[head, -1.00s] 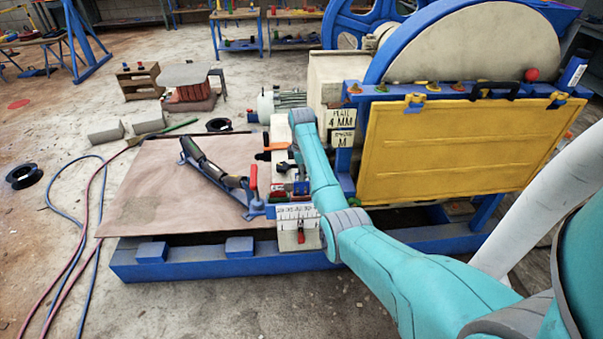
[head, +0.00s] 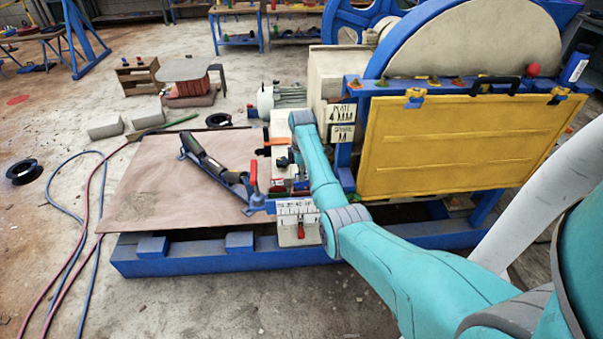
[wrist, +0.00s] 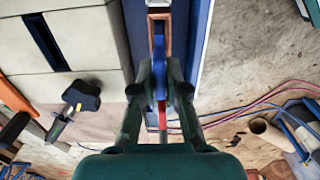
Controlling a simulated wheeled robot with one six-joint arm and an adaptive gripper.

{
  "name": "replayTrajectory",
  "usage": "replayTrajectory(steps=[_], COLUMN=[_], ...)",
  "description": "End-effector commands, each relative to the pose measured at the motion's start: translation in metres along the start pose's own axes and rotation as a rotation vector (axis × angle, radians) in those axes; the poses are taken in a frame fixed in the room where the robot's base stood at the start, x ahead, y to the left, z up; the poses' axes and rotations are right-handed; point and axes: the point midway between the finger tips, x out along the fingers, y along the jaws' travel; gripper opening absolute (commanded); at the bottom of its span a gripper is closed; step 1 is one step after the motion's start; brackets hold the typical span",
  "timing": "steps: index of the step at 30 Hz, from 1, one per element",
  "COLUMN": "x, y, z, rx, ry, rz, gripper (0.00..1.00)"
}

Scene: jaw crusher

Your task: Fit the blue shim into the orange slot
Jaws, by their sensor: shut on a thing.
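The blue shim (wrist: 158,62) is upright and thin between the two fingers of my gripper (wrist: 159,82) in the wrist view. The fingers are shut on it from both sides. The orange slot (wrist: 151,22) shows as a narrow orange-brown frame at the top middle of the wrist view. The shim's far end is in line with the slot and overlaps it in the picture. I cannot tell how deep it sits, if at all. In the head view my arm mostly hides the gripper, the shim and the slot.
A pale block with a dark groove (wrist: 40,40) and a black knob (wrist: 82,95) lie left of my gripper. A blue rail (wrist: 196,45) runs close on the right. In the head view a yellow guard (head: 450,145) stands right of my arm.

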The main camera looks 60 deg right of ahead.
Motion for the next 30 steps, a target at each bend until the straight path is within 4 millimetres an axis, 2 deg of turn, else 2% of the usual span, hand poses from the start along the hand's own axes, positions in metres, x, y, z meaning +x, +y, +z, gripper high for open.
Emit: replayTrajectory(steps=[23, 24, 27, 30], x=[0.018, 0.018, 0.018, 0.019], y=[0.0, 0.0, 0.0, 0.0], z=[0.0, 0.0, 0.0, 0.0], rx=[0.0, 0.0, 0.0, 0.0], ry=[0.0, 0.0, 0.0, 0.0], rz=[0.001, 0.001, 0.001, 0.001], gripper=[0.0, 0.15, 0.4, 0.42])
